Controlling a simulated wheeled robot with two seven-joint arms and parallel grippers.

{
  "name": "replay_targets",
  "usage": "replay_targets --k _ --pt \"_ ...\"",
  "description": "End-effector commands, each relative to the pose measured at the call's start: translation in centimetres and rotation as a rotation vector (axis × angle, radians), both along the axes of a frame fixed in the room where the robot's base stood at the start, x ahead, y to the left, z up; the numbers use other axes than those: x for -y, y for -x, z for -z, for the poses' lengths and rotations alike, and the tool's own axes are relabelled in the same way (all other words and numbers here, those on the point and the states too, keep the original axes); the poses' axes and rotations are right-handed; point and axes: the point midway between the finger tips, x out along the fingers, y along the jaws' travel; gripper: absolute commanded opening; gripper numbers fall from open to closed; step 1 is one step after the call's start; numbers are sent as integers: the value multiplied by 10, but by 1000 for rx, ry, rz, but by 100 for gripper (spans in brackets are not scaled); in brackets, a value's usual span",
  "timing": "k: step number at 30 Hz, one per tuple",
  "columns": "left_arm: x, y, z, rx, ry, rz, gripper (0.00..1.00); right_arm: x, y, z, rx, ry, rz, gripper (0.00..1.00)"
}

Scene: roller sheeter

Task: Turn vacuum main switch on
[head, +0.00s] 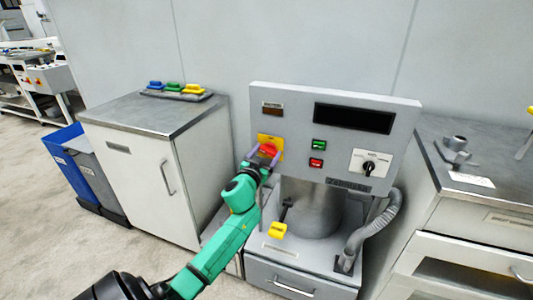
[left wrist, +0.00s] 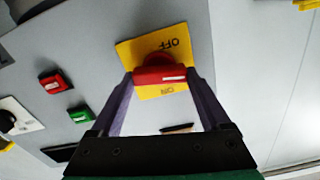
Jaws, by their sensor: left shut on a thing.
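The vacuum main switch is a red rotary knob (head: 269,149) on a yellow plate (head: 264,138), on the left side of the grey machine's front panel. In the left wrist view the red knob (left wrist: 160,75) lies roughly level across the yellow plate (left wrist: 181,41). Inverted OFF and ON lettering shows above and below it. A white mark shows on the knob's right part. My left gripper (head: 264,158) is at the knob, with its fingers (left wrist: 162,80) on either side of it, shut on it. My right gripper is not in view.
Green (head: 319,145) and red (head: 316,162) buttons and a black rotary selector (head: 369,167) sit right of the switch. A metal vessel (head: 312,210) and a grey hose (head: 377,228) are below. A cabinet (head: 150,125) stands left, a counter (head: 487,160) right.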

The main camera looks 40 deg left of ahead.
Motion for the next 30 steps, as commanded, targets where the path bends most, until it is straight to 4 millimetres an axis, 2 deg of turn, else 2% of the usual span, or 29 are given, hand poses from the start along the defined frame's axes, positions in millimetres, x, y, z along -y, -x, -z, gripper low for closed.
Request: replay_targets --k 30 --pt "3 -1 4 -317 -901 0 24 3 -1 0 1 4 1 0"
